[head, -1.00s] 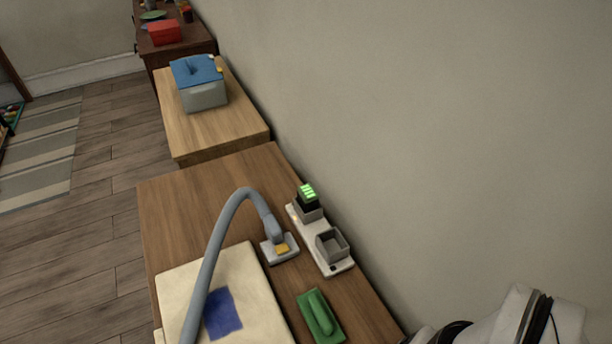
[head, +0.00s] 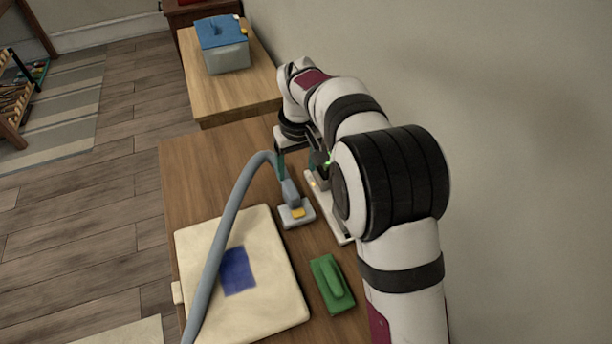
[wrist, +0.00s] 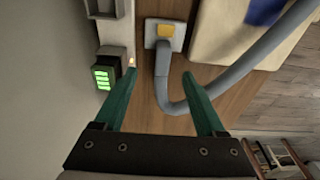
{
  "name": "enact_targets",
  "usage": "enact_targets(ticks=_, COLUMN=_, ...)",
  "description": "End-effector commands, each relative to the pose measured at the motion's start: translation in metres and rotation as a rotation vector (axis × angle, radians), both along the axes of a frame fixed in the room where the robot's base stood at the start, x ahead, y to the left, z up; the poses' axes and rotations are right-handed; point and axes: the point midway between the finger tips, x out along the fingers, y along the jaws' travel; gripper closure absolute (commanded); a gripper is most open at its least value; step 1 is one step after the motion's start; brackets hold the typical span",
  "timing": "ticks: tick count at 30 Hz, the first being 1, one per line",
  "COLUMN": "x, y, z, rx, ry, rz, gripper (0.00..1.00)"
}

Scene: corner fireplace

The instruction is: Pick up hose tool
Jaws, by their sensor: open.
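The hose tool is a grey curved hose (head: 230,215) that ends in a flat grey head (head: 297,214) with a yellow patch, standing on the wooden table. In the wrist view its head (wrist: 165,35) is at the top centre, and its grey neck (wrist: 162,75) runs down between my fingers. The hose bends right and passes by the right finger. My gripper (wrist: 158,72) has two teal fingers, open and apart, with the neck seen between them. It looks empty; how far the fingertips are from the neck is unclear. In the head view my gripper (head: 297,160) is partly hidden by my arm.
A white strip (head: 322,200) with a green-lit block (wrist: 103,78) stands close beside the left finger, near the wall. A cream board with a blue patch (head: 238,270) and a green block (head: 332,284) lie nearer. A blue-lidded box (head: 225,55) stands on the farther table.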

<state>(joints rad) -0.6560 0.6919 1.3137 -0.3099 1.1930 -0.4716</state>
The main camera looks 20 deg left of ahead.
Motion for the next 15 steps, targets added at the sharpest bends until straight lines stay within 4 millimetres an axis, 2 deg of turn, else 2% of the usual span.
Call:
enact_targets(ticks=3, x=0.002, y=0.002, z=-0.035, rx=-0.003, ry=0.004, rz=-0.002, gripper=0.28)
enact_targets(ticks=6, x=0.004, y=0.004, z=-0.057, rx=-0.002, ry=0.004, rz=-0.004, gripper=0.28)
enact_targets(ticks=11, x=0.005, y=0.007, z=-0.077, rx=0.0, ry=0.003, rz=-0.005, gripper=0.28)
enact_targets(ticks=15, x=0.003, y=0.015, z=-0.106, rx=0.0, ry=0.003, rz=-0.005, gripper=0.28)
